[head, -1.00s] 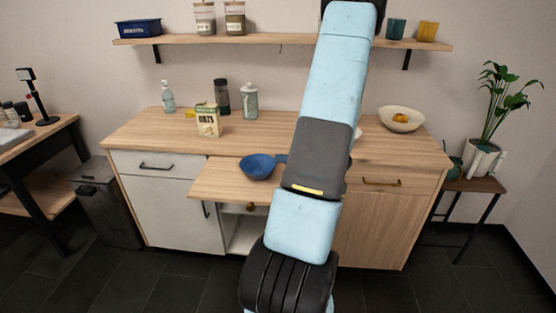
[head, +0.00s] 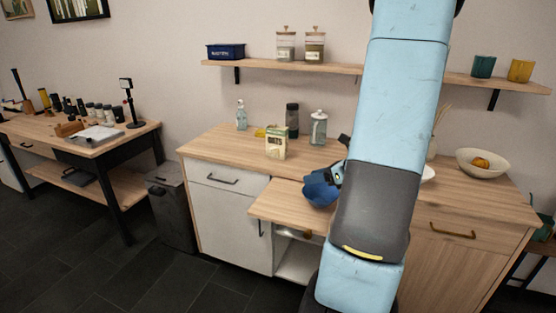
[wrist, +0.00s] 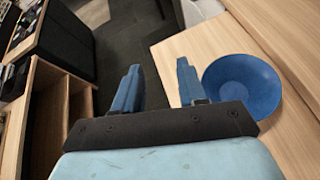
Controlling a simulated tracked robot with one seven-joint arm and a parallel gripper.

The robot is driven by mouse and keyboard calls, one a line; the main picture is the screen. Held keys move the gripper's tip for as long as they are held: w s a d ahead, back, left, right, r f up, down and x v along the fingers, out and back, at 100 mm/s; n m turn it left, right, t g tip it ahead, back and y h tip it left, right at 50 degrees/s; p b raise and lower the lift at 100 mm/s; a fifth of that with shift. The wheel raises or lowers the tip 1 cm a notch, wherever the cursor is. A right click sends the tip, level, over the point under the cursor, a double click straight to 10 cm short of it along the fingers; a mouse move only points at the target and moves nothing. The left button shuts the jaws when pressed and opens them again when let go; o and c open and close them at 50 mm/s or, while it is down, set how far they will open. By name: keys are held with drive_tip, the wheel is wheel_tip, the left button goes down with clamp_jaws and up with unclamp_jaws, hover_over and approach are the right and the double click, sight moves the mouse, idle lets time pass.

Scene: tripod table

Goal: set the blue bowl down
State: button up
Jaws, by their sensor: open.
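The blue bowl (head: 318,192) rests upright on the pale wooden pull-out board (head: 275,203) at the front of the counter. In the head view my gripper and arm cover its right part. The wrist view shows the round bowl (wrist: 243,84) beside my right-hand finger, outside the jaws. My gripper (wrist: 157,70) is open, with its two blue fingers apart and nothing between them. Whether the right-hand finger touches the bowl's rim, I cannot tell.
On the counter behind stand a carton (head: 276,143), a dark bottle (head: 292,120), a glass jar (head: 318,128) and a soap bottle (head: 241,115). A cream bowl (head: 483,163) with a yellow-orange thing stands at right. The board's left part is bare.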

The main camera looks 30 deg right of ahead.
drive_tip(key=s+a+r+n+g, duration=0.3)
drive_tip(key=a+r+n, duration=0.2)
drive_tip(key=a+n, duration=0.35)
drive_tip(key=s+a+r+n+g, duration=0.3)
drive_tip(key=a+r+n+g, duration=0.1)
drive_tip(key=a+n, duration=0.5)
drive_tip(key=s+a+r+n+t+h, duration=0.2)
drive_tip(key=s+a+r+n+h, duration=0.2)
drive_tip(key=s+r+n, duration=0.5)
drive_tip(key=n+h, duration=0.2)
drive_tip(key=n, duration=0.3)
drive_tip(key=shift+r+h, duration=0.2)
drive_tip(key=shift+h, duration=0.2)
